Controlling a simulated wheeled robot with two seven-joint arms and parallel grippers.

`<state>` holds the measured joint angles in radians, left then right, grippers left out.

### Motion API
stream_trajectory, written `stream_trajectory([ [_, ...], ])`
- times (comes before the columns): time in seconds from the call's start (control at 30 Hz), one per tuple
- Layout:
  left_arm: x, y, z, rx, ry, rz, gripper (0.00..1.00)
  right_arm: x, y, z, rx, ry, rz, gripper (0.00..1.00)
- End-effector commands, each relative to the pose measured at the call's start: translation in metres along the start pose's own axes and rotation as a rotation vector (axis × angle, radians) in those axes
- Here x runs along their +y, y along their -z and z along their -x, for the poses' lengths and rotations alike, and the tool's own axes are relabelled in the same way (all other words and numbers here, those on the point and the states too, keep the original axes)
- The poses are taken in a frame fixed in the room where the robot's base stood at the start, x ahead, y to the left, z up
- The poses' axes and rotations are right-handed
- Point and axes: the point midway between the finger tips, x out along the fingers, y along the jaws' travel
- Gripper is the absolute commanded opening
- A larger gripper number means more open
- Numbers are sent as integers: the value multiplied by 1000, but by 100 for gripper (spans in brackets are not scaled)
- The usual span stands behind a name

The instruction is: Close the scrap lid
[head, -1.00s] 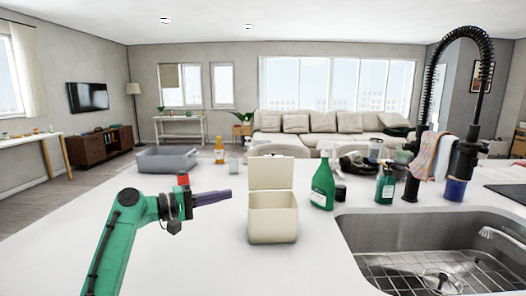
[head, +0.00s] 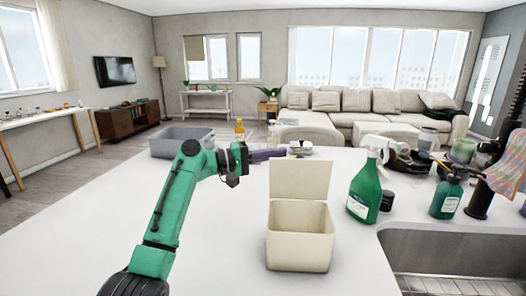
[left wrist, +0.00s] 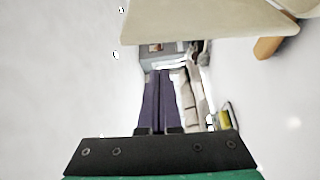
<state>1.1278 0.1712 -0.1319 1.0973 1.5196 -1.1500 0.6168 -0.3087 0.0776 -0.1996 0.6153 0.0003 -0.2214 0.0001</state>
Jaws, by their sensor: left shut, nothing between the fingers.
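The cream scrap bin (head: 299,247) stands upright on the white counter, left of the sink. Its lid (head: 300,181) is open and stands up from the back edge, and the inside shows. My left gripper (head: 281,154) is at the lid's upper left, with its dark purple fingers shut and empty. The fingertips look close to the lid's top edge and seem to be behind it; contact cannot be told. The closed fingers also show in the left wrist view (left wrist: 162,90), with a cream surface above them that I cannot identify for sure. My right gripper is not in view.
A green spray bottle (head: 365,192) and a small dark jar (head: 387,201) stand right of the bin. The sink (head: 450,250) is at the right front. A grey tray (head: 178,141) and an orange bottle (head: 239,130) are at the back left.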

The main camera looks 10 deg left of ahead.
Motion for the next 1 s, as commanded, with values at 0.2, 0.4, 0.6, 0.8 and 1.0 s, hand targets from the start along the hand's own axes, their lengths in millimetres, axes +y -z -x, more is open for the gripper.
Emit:
stream_trajectory([
  [0.2,3,-1,-36,-2,2,1,0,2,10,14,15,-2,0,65],
  [0.4,0,-18,-26,0,2,-3,0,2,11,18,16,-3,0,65],
  [0.6,0,-34,-20,1,2,-1,0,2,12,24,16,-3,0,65],
  [0.8,-1,-38,-19,1,1,-1,0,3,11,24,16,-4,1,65],
  [1.0,-1,-38,-20,1,1,-2,0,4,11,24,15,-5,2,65],
])
